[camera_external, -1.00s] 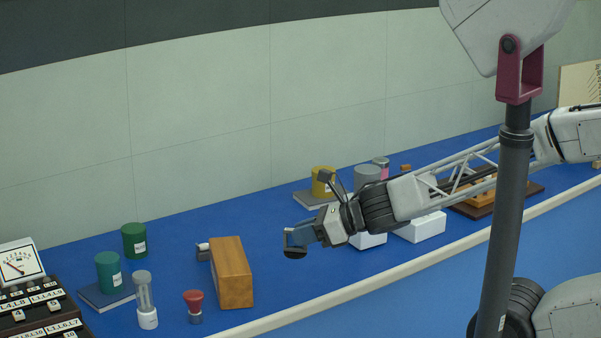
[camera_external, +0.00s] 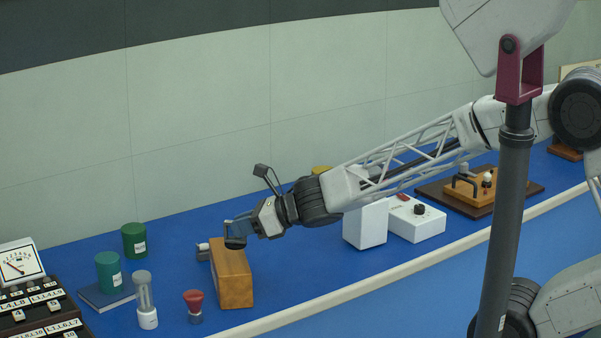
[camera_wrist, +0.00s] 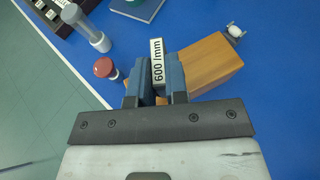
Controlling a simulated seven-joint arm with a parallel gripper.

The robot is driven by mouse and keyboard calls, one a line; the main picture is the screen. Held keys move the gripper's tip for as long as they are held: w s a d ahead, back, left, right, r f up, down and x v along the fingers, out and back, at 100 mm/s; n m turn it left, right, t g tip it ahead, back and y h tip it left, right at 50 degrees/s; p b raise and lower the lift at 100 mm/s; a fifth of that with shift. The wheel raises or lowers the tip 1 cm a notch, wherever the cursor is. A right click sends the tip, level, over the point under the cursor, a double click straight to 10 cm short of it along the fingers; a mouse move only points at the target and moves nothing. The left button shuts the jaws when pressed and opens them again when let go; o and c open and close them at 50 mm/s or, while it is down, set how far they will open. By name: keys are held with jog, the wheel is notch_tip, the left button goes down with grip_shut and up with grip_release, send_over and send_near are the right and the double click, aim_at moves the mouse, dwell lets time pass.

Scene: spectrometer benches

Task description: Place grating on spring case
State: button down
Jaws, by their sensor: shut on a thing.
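My gripper (camera_external: 240,232) is shut on the grating, a thin piece with a white "600 /mm" label (camera_wrist: 156,62). In the wrist view the blue-grey fingers (camera_wrist: 161,82) press it from both sides. In the external view the held grating shows as a dark piece (camera_external: 235,243) under the fingers. It appears above the top of a wooden box (camera_external: 232,278), which may be the spring case. In the wrist view the box (camera_wrist: 212,63) lies beneath and right of the fingers, partly hidden by them. I cannot tell whether the grating touches it.
A red-topped knob (camera_external: 194,304), a clear tube on a white base (camera_external: 146,300) and green cylinders (camera_external: 108,272) stand left of the box. A small metal fitting (camera_external: 203,251) sits at its left side. White boxes (camera_external: 416,219) stand to the right. Blue bench between is clear.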

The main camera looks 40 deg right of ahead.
aim_at(246, 238)
jog(key=shift+w+f, duration=0.1)
dwell(0.3)
jog(key=shift+f, duration=1.65)
jog(key=shift+f, duration=0.1)
jog(key=c, duration=1.1)
grip_release()
jog(key=shift+s+d+r, duration=0.2)
jog(key=shift+s+r, duration=0.05)
jog(key=v, duration=1.1)
jog(key=shift+s+d+r, duration=0.1)
